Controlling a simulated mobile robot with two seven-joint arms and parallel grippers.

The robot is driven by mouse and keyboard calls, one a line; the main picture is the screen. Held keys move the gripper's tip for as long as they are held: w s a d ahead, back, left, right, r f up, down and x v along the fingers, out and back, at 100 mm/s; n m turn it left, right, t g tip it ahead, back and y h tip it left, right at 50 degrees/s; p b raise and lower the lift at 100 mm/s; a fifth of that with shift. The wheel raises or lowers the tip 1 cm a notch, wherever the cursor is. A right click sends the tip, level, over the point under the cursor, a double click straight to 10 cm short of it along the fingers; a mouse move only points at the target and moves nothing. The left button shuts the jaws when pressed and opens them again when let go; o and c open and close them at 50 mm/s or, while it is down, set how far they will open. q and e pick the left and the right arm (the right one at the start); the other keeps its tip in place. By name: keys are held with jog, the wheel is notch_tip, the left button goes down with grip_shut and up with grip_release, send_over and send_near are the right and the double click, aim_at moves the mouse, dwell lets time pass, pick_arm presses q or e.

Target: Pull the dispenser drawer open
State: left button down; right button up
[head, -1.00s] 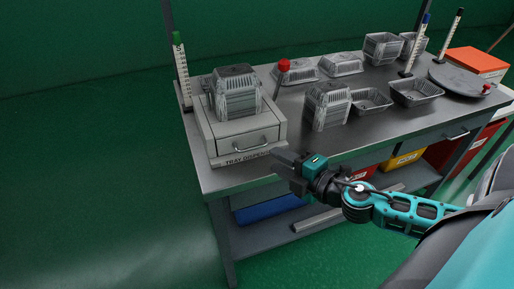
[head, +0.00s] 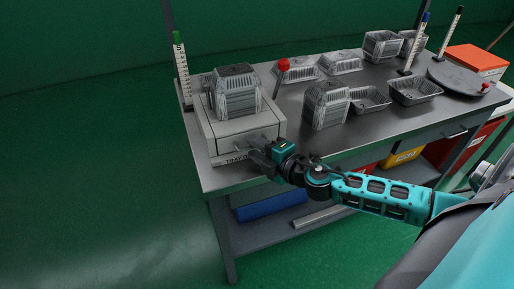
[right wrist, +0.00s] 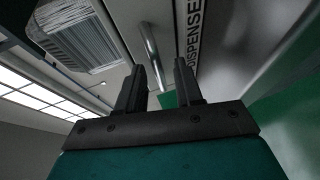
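The tray dispenser (head: 206,135) is a light grey box at the left end of the steel bench, with a stack of foil trays (head: 237,92) on top. Its drawer looks shut. My right gripper (head: 258,152) is at the drawer front and covers much of the handle and label in the head view. In the right wrist view my right gripper (right wrist: 160,78) is open, its two fingers apart. The bar handle (right wrist: 151,52) stands just ahead of the fingertips, near the left finger; whether it touches is unclear. My left gripper is not in view.
A red-knobbed lever (head: 283,66) stands right of the dispenser. Foil trays (head: 326,105) and a round dark plate (head: 460,80) occupy the bench to the right. A green-topped post (head: 181,70) stands at the back left. The floor left of the bench is clear.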

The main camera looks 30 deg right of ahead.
jog(key=shift+c, duration=0.3)
grip_shut()
dwell(1.1)
